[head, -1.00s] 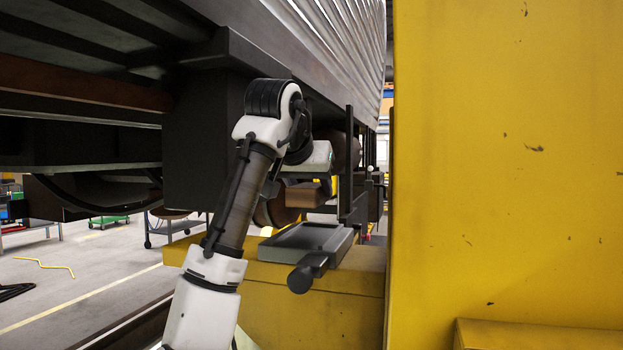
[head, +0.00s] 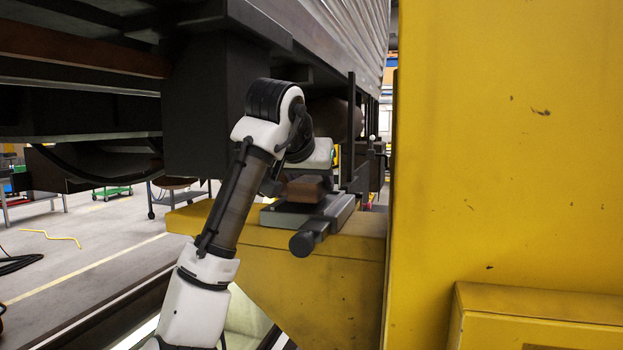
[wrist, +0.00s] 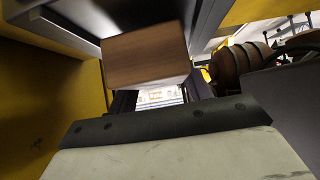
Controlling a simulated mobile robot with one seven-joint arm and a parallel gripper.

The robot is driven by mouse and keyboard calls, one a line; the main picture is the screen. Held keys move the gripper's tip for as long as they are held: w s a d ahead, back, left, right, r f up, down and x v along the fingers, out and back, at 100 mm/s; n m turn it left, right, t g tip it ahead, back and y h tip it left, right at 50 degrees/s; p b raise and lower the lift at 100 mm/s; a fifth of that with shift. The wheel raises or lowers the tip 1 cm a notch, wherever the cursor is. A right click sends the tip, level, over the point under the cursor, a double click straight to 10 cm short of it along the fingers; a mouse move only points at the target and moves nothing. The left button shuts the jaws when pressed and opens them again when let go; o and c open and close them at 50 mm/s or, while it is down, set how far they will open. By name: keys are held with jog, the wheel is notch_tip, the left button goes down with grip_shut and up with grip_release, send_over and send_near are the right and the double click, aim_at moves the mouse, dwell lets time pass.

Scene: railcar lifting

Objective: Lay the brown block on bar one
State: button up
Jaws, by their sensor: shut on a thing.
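The brown block (head: 306,188) is in my gripper (head: 300,176), below the white wrist of my arm in the head view. It also shows large in the wrist view (wrist: 146,58), with a wood-grained face, between the dark jaws. The grey bar (head: 342,210), a shallow tray-like piece with a dark round end, lies on the yellow beam (head: 270,238). The block appears over or just above the bar; I cannot tell whether they touch. No marking shows which bar this is.
The dark railcar underside (head: 200,120) hangs close over my arm. A tall yellow column (head: 500,150) stands at the right, with a lower yellow box (head: 540,315) in front. Dark upright posts (head: 351,135) stand behind the bar.

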jog(key=shift+f+b, duration=0.4)
jog(key=shift+f, duration=0.15)
jog(key=o, duration=1.2)
jog(key=b+v, duration=0.3)
jog(key=v, duration=1.1)
